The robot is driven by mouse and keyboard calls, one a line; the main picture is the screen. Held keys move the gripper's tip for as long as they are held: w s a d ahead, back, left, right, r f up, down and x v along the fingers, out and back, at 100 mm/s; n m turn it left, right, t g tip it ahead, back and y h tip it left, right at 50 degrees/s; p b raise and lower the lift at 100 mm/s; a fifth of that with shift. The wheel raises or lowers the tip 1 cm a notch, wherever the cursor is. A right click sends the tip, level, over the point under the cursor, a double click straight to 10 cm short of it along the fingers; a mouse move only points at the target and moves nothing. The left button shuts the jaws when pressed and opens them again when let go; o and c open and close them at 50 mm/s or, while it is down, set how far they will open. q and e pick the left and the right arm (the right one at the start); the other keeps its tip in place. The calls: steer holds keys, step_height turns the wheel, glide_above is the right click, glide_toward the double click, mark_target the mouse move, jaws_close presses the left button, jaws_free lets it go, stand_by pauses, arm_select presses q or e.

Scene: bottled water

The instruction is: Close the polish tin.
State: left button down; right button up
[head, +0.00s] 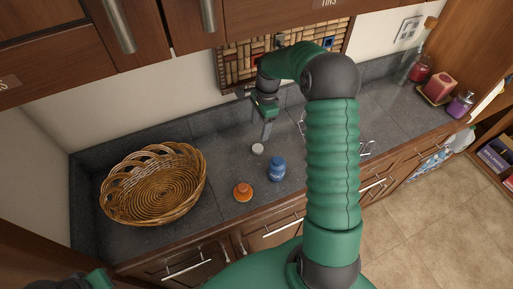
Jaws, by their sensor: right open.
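Three small items stand on the dark counter. One is a blue container (277,168) with a pale label, one a low orange item (243,191) with a raised middle, and one a small round pale grey item (257,149). I cannot tell for sure which is the polish tin or its lid. My right gripper (267,131) is open and points down, just behind the pale item, apart from the blue and orange ones. I cannot see anything between its fingers. My left gripper is out of view.
A large wicker basket (155,186) stands on the left of the counter. A corkboard (235,62) hangs on the wall behind my right gripper. Candles (440,88) stand at the far right. My right arm hides the counter's middle right. Counter between basket and small items is clear.

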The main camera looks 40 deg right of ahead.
glide_above(258, 147)
step_height(258, 147, down, 4)
steer(key=shift+s+f+p, duration=0.1)
steer(key=shift+f+p, duration=0.15)
steer(key=shift+p, duration=0.05)
steer(key=d, duration=0.1)
steer(key=d+f, duration=0.1)
steer(key=shift+d+f, duration=0.25)
steer(key=shift+d, duration=0.1)
steer(key=shift+a, duration=0.3)
steer(key=a+f+p, duration=0.1)
steer(key=f, duration=0.1)
steer(key=a+f+p, duration=0.1)
steer(key=a+f, duration=0.1)
steer(key=shift+a, duration=0.1)
steer(key=shift+d+f, duration=0.25)
steer(key=shift+d, duration=0.2)
steer(key=shift+d+f, duration=0.1)
steer(key=shift+d, duration=0.3)
steer(key=shift+c, duration=1)
steer(key=shift+a, duration=0.45)
steer(key=c, duration=1)
jaws_close()
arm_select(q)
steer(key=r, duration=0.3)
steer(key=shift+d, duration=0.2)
arm_select(e)
steer(key=shift+d, duration=0.15)
